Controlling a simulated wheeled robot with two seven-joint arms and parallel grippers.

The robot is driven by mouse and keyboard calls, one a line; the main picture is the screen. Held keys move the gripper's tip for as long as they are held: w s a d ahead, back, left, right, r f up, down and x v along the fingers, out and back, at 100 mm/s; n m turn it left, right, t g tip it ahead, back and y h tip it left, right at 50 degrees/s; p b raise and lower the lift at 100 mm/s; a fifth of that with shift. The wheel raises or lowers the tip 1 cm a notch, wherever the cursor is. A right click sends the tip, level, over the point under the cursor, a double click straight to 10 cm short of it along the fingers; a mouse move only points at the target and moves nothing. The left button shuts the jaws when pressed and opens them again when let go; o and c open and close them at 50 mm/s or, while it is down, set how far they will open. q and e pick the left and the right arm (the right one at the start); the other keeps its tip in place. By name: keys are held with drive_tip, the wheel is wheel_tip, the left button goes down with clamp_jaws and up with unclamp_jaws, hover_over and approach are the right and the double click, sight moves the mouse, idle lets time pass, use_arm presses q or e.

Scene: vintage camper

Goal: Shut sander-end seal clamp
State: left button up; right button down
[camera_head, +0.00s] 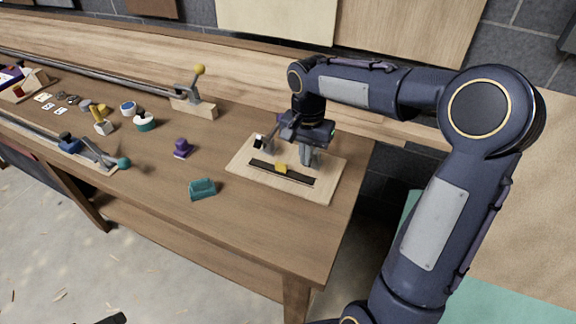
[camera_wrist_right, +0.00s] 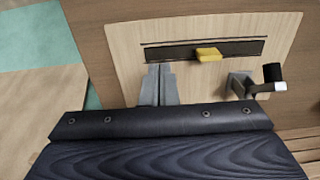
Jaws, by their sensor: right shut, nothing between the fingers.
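A pale wooden board (camera_head: 240,172) lies near the right end of the workbench. It carries a dark slotted strip (camera_head: 298,178) with a yellow block (camera_head: 281,168) on it; the block also shows in the wrist view (camera_wrist_right: 208,54). Whether this is the sander-end clamp, I cannot tell. My right gripper (camera_head: 306,160) is shut and empty, above the board behind the strip, apart from the lever.
A yellow-balled toggle clamp (camera_head: 196,100) stands at the back; a teal-balled clamp (camera_head: 95,152) lies at the front left. A purple knob piece (camera_head: 181,148) and teal block (camera_head: 202,188) sit left of the board. The bench's front right is clear.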

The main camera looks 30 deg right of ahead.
drive_tip(key=shift+s+f, duration=0.15)
drive_tip(key=shift+f, duration=0.3)
drive_tip(key=shift+f+b, duration=0.15)
drive_tip(key=shift+b, duration=0.2)
drive_tip(key=shift+a+f+b, duration=0.1)
drive_tip(key=shift+f+b, duration=0.2)
drive_tip(key=shift+f, duration=0.05)
drive_tip(key=shift+f+b, duration=0.4)
drive_tip(key=shift+f, duration=0.15)
idle(0.4)
